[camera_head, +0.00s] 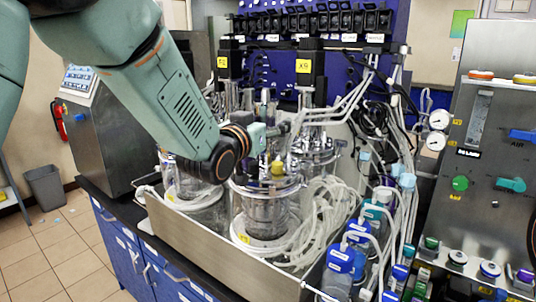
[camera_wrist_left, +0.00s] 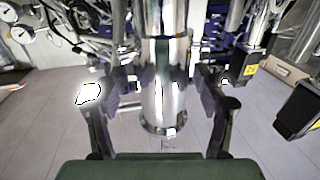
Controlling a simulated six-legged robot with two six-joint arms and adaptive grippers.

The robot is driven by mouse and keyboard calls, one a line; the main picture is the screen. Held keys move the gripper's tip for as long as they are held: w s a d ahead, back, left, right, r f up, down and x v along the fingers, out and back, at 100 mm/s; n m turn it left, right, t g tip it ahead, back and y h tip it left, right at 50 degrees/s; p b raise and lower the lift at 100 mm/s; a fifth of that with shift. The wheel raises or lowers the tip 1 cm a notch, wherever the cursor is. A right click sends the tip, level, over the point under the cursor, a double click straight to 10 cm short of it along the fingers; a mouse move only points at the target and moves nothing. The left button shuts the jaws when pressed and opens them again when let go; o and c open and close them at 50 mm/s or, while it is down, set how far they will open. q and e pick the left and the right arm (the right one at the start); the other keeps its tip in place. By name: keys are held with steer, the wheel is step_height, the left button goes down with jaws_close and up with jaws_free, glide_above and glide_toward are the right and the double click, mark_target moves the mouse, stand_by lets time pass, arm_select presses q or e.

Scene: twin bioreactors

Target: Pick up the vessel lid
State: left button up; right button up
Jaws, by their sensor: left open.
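Glass bioreactor vessels with shiny metal lids stand in a steel tray in the head view. One vessel lid (camera_head: 262,186) is at the front, with a yellow-topped fitting on it; another metal lid (camera_head: 318,151) is behind it to the right. I cannot tell which lid the task names. My left gripper (camera_head: 284,131) is above the front vessel, its fingers small and partly lost among the fittings. In the left wrist view the left gripper (camera_wrist_left: 166,90) is open, with a finger on either side of a shiny metal cylinder (camera_wrist_left: 160,60). Contact is not clear. My right gripper is not visible.
The steel tray (camera_head: 205,249) holds the vessels and many clear tubes (camera_head: 322,222). Blue-capped bottles (camera_head: 340,262) crowd its right side. A steel control panel (camera_head: 490,150) stands at right, and a grey cabinet with a screen (camera_head: 110,130) at left.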

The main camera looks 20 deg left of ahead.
arm_select(q)
steer(key=shift+a, duration=0.45)
steer(key=shift+d, duration=0.55)
steer(key=c, duration=0.5)
steer(key=shift+a, duration=0.4)
steer(key=c, duration=0.4)
steer(key=shift+d, duration=0.1)
jaws_close()
steer(key=shift+w+r, duration=0.1)
steer(key=shift+r, duration=0.35)
steer(key=shift+w, duration=0.1)
